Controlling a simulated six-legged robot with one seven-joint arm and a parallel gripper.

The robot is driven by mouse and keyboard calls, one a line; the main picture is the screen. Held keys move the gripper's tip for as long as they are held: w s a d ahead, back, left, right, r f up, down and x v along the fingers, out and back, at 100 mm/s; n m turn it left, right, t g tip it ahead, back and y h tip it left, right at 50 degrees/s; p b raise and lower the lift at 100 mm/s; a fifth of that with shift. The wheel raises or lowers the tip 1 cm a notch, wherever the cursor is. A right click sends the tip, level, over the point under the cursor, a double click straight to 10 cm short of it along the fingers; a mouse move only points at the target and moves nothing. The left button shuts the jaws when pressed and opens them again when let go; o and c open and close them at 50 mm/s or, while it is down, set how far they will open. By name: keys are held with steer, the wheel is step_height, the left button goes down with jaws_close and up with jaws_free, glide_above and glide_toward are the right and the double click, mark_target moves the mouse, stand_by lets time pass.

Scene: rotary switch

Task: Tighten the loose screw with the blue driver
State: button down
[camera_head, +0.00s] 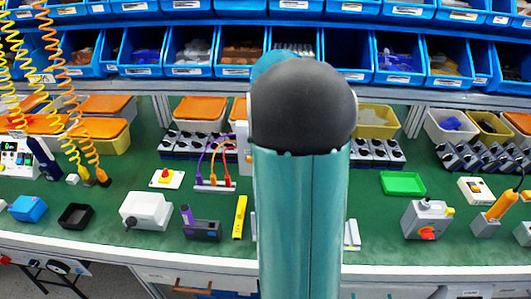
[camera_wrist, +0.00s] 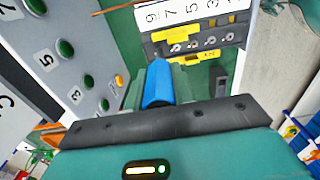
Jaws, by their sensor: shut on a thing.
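In the wrist view my gripper (camera_wrist: 160,90) is shut on the blue driver (camera_wrist: 158,83). The driver's blue handle shows between the fingers and points away toward a pale panel (camera_wrist: 205,14) with printed numbers. A row of several small round screw-like heads (camera_wrist: 193,44) lies on the panel's dark strip, between yellow pieces. The driver's tip end is near the left end of this row; I cannot tell if it touches a screw or which screw is loose. In the head view my arm hides the gripper, driver and panel.
In the wrist view a grey panel (camera_wrist: 60,65) with several green buttons stands close on the left. In the head view the green bench (camera_head: 370,215) holds a yellow bar (camera_head: 240,217), a white box (camera_head: 146,210) and a green tray (camera_head: 403,183). Blue bins (camera_head: 190,50) line the shelf behind.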

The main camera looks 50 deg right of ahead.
steer(key=m, duration=0.6)
steer(key=shift+f, duration=0.1)
steer(key=shift+m, duration=1)
steer(key=m, duration=0.4)
steer(key=shift+a+m, duration=0.1)
steer(key=shift+m, duration=0.2)
steer(key=m, duration=0.3)
steer(key=shift+m, duration=0.3)
